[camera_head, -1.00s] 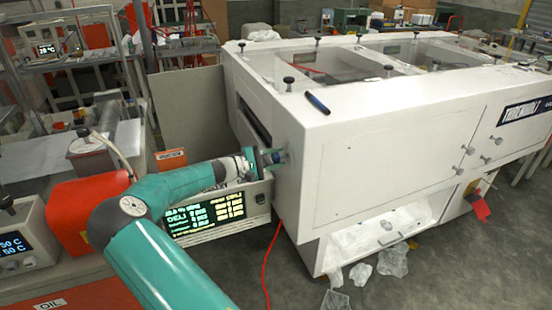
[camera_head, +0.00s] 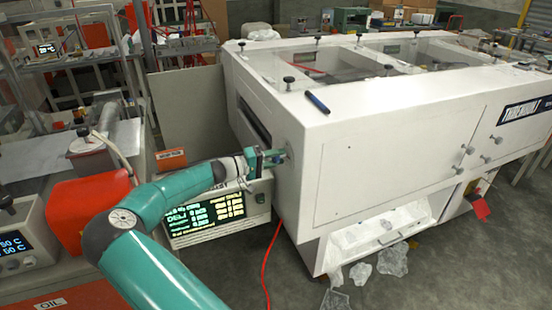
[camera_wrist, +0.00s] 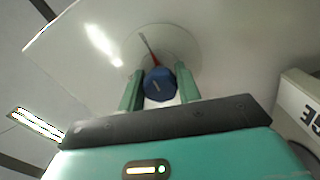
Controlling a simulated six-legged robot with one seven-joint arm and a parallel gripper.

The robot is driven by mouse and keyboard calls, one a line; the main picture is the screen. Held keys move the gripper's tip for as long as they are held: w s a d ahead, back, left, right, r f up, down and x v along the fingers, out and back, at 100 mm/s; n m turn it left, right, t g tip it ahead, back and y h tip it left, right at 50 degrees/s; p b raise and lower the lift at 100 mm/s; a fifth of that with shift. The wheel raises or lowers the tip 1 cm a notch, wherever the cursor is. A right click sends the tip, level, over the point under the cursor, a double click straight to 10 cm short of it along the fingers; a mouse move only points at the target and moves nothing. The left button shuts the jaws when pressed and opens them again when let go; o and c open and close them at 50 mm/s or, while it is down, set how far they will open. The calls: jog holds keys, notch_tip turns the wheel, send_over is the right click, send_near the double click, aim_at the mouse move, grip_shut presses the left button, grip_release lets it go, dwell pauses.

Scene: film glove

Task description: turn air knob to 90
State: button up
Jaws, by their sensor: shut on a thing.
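The air knob (camera_wrist: 158,86) is a blue round knob with a pale mark on its face, seen in the wrist view. It sits on a pale round plate (camera_wrist: 185,45) with a red pointer line above the knob. My gripper (camera_wrist: 159,88) has its two green fingers on either side of the knob, shut on it. In the head view my gripper (camera_head: 272,158) meets the left end face of the white machine (camera_head: 370,150), near its front corner. The knob is mostly hidden by the gripper there.
A display box (camera_head: 218,212) with green and yellow text stands just below my gripper. A red cable (camera_head: 270,262) hangs to the floor. A red container (camera_head: 92,208) and a shelf stand at left. A blue marker (camera_head: 318,103) lies on the machine's top.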

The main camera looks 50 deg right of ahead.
jog(key=shift+w+a, duration=0.1)
dwell(0.3)
jog(key=o, duration=1)
jog(key=shift+c, duration=0.2)
jog(key=v, duration=1.3)
jog(key=shift+a, duration=0.3)
jog(key=shift+w, duration=0.1)
